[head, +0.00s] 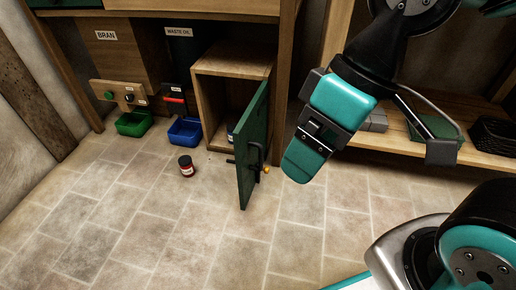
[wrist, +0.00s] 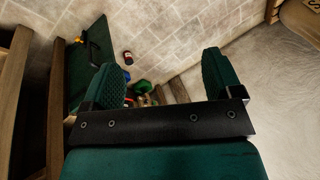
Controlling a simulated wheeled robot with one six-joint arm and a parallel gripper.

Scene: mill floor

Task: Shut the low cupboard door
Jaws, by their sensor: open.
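The low cupboard (head: 233,60) is a small wooden box under the bench in the head view. Its green door (head: 249,175) stands wide open, swung out over the tiled floor, with a black handle (head: 256,155) on its right face. The door also shows at the left of the wrist view (wrist: 88,72). My gripper (head: 303,165) is right of the door and above the floor, apart from it. In the wrist view my gripper (wrist: 163,82) has its two green fingers spread, with nothing between them. Part of the cupboard's inside is hidden by the door.
A dark jar with a red label (head: 186,167) stands on the floor left of the door. A green bin (head: 135,123) and a blue bin (head: 185,132) sit farther left. A wooden shelf (head: 400,150) is at the right. The floor in front is clear.

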